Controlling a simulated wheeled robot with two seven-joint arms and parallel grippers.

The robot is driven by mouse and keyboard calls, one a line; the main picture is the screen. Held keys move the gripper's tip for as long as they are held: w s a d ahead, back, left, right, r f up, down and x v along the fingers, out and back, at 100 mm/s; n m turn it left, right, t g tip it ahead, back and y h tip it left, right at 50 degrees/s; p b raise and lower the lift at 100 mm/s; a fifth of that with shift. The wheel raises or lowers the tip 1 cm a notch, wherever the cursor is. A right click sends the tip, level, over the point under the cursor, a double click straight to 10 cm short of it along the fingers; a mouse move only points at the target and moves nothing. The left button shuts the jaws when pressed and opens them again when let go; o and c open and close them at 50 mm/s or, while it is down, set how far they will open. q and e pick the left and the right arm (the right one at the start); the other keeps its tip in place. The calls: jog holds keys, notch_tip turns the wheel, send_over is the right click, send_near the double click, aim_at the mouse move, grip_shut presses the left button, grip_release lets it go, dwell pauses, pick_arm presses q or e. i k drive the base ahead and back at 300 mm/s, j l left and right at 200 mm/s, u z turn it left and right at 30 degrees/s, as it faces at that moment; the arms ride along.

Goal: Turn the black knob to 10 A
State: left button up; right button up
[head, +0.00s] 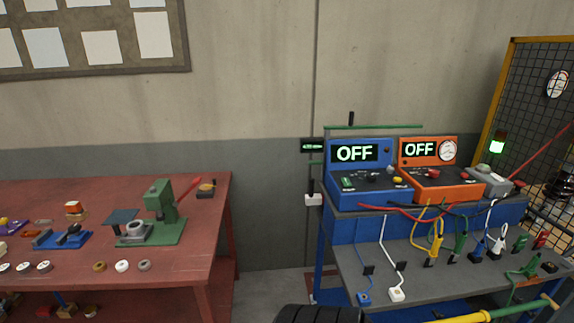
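A blue device (337,178) with a screen reading OFF stands on the bench at the right. Its sloped panel carries small dark controls (372,177), a green one and a yellow one. An orange device (418,188) stands to its right, with another OFF screen, a round gauge (447,150), a red control and a dark one (433,172). Which dark control is the black knob, and any 10 A marking, are too small to tell. Neither of my grippers is in view.
Red and black cables hang across the bench front. A lower grey shelf (345,262) holds several coloured clamps and plugs. A red table (205,215) with a green press (160,215) stands left. Bare floor lies between. A mesh fence (530,95) stands at right.

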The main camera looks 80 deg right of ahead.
aim_at(371, 178)
jog(key=z, duration=0.5)
jog(key=i+z, duration=0.1)
jog(key=z, duration=0.4)
jog(key=j+z, duration=0.1)
jog(key=z, duration=0.9)
jog(key=j+z, duration=0.15)
jog(key=z, duration=0.85)
jog(key=j+z, duration=0.15)
jog(key=z, duration=0.35)
